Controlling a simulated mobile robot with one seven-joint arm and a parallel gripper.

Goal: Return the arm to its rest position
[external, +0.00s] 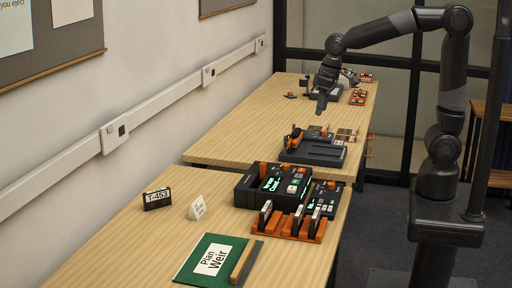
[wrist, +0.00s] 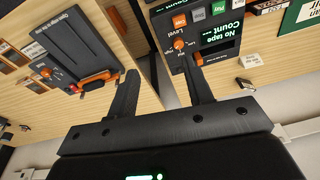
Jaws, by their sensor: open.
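My gripper (external: 321,107) hangs fingers-down above the far wooden table in the external view, at the end of my raised, bent arm. In the wrist view my gripper (wrist: 162,67) shows two dark fingers spread apart, with nothing held between them. A dark device (wrist: 212,40) with a green "No tape Count" display appears beyond the right finger. A flat dark machine (wrist: 78,48) with an orange lever appears beyond the left finger. Both look apart from the fingers, though the exact distance is hard to tell.
The display device (external: 273,186) stands on the near table, beside an orange rack (external: 289,228) of upright cassettes. The flat machine (external: 312,150) is on the far table. A green folder (external: 190,262), white tent card (external: 197,208) and "T-463" box (external: 157,198) lie nearer. The left wall bears a socket rail.

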